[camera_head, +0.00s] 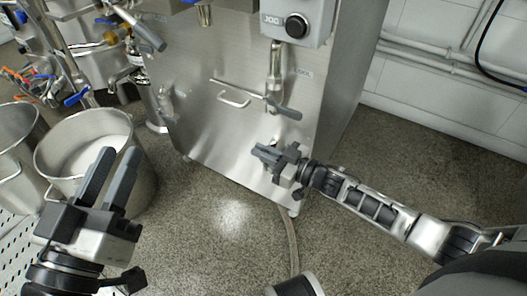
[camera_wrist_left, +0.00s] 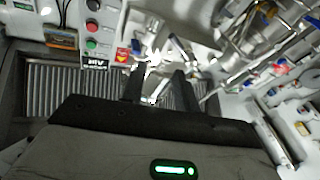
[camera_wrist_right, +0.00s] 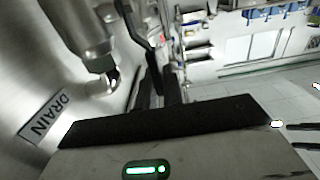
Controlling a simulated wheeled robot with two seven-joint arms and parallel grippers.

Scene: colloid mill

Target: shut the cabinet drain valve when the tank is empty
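The steel cabinet (camera_head: 225,115) stands in the middle of the head view. Its drain valve (camera_head: 275,65) hangs on the front below the control box, with a dark lever handle (camera_head: 290,112) pointing down to the right. In the right wrist view the handle (camera_wrist_right: 136,32) runs down toward my fingers, beside the DRAIN label (camera_wrist_right: 43,117). My right gripper (camera_head: 262,150) is below the handle near the cabinet front, apart from it in the head view; its fingers look slightly parted and empty. My left gripper (camera_head: 118,160) is open and empty near the bucket. The tank's inside is not visible.
A steel bucket (camera_head: 138,185) with pale contents stands at left, beside another steel vessel (camera_head: 15,140). A bar handle (camera_head: 234,98) projects from the cabinet. The JOG control box (camera_head: 298,22) is above the valve. A hose (camera_head: 291,240) lies on the floor. Floor in front is mostly clear.

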